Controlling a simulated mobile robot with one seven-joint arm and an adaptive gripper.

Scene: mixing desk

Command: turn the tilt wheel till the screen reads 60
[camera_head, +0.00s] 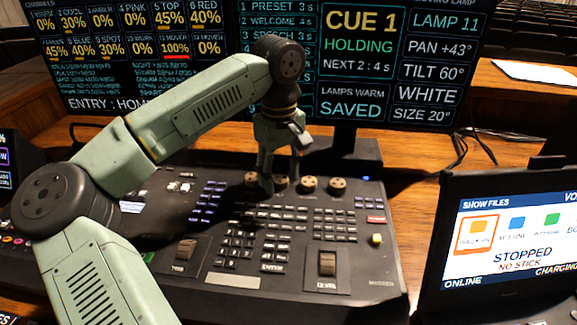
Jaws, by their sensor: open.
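The right-hand screen (440,72) reads TILT 60°, under PAN +43°. A row of several round brown knobs runs along the upper part of the desk. My gripper (280,180) points down, open, with its fingers on either side of the second knob (280,183). I cannot tell whether they touch it. Beside it are the first knob (250,180), the third knob (308,184) and the rightmost knob (338,187). Two upright thumbwheels, a left one (185,249) and a right one (327,263), sit lower on the desk. Labels are too small to show which is the tilt wheel.
The black mixing desk (370,270) carries many small keys. A laptop (510,235) showing STOPPED stands at the right. Two screens rise behind the desk, close to my arm. Wooden tabletop (415,190) is bare between desk and laptop.

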